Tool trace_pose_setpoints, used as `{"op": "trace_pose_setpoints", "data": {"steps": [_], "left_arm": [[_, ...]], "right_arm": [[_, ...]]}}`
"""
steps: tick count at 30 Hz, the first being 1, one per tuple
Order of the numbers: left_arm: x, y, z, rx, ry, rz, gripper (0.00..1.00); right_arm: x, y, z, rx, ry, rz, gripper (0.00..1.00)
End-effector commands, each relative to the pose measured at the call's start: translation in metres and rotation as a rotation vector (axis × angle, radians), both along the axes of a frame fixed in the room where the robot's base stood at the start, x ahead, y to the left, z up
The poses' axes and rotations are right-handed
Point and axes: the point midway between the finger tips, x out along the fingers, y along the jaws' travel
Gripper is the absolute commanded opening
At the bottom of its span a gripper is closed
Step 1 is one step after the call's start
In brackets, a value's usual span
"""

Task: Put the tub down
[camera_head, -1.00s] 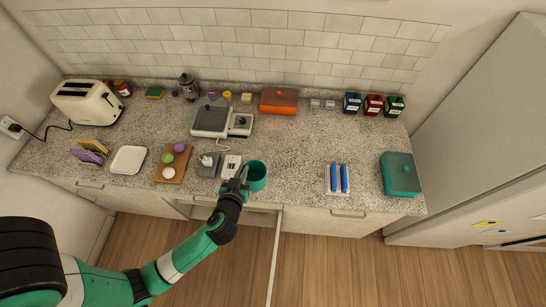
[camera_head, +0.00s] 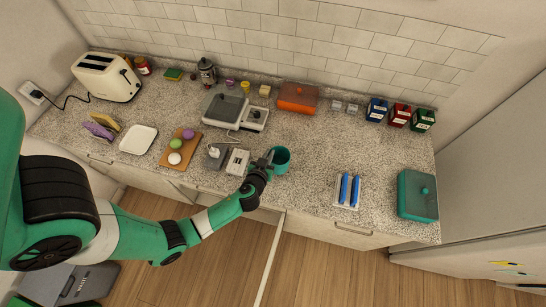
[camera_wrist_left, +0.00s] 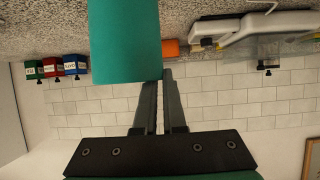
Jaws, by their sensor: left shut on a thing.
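The tub (camera_head: 281,158) is a teal, round, open-topped container near the front edge of the counter, right of a small white device. My left gripper (camera_head: 266,163) is shut on the tub's left side. In the left wrist view the tub (camera_wrist_left: 125,42) fills the upper middle as a plain teal wall, with the gripper's fingers (camera_wrist_left: 158,80) at its edge. I cannot tell whether its bottom touches the counter. My right gripper is not in view.
The granite counter (camera_head: 310,185) is bare right of the tub up to a tray with two blue sticks (camera_head: 348,189). A lidded teal box (camera_head: 417,195) stands farther right. The white device (camera_head: 237,161) is close on the left.

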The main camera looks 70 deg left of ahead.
Motion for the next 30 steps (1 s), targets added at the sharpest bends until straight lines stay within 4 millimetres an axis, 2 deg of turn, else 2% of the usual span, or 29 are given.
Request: {"op": "trace_pose_setpoints", "data": {"steps": [6,14,15,20,30], "left_arm": [[-0.003,0.006,-0.038,0.0,0.002,0.013,0.0],[-0.004,0.006,-0.038,-0.001,0.001,0.014,0.0],[-0.004,0.006,-0.039,-0.001,0.001,0.014,0.09],[-0.004,0.006,-0.038,-0.001,0.001,0.014,0.38],[-0.005,0.006,-0.036,0.0,0.0,0.014,0.4]], "right_arm": [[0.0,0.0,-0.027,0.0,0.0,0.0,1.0],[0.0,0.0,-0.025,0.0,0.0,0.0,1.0],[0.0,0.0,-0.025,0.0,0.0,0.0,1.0],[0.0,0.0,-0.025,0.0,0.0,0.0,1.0],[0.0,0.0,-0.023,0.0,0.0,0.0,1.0]]}}
